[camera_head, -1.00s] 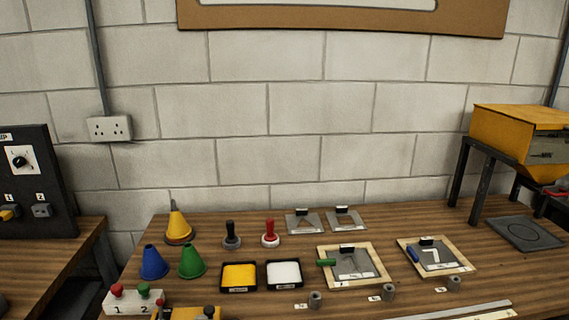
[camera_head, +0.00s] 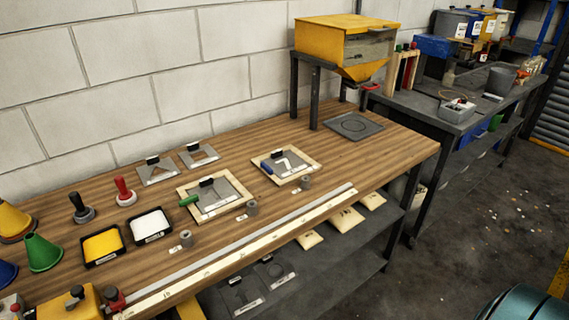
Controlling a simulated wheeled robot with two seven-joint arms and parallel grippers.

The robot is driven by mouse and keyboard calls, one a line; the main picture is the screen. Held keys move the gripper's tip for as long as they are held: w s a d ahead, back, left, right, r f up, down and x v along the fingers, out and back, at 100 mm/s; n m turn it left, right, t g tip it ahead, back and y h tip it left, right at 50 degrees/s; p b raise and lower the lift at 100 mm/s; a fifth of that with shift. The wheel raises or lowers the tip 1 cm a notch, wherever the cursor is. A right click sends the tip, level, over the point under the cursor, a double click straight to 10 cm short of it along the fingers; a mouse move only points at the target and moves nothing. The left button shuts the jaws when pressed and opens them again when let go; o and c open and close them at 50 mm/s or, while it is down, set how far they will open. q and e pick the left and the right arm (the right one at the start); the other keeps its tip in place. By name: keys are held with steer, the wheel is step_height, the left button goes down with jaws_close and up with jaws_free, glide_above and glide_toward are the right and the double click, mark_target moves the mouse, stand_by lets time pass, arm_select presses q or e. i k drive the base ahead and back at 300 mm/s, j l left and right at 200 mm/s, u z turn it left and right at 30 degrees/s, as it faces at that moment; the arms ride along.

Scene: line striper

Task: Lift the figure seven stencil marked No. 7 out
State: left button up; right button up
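The figure seven stencil (camera_head: 293,167) is a grey plate with a white 7-shaped opening. It lies in a pale wooden frame (camera_head: 306,172) on the wooden bench, right of centre. A black grip (camera_head: 279,155) stands at the plate's back edge, and a blue-handled part (camera_head: 266,167) sits at the frame's left side. Its No. 7 marking is too small to read. Neither of my grippers is in view.
A long pale rule (camera_head: 240,255) runs along the front edge. A yellow hopper (camera_head: 345,40) stands behind right.

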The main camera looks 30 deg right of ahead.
mark_target(298, 165)
steer(key=k+l+z, duration=0.15)
steer(key=l+z, duration=0.3)
steer(key=l, duration=1.2)
steer(key=l+z, duration=0.45)
steer(key=l, duration=1.2)
steer(key=i, duration=0.05)
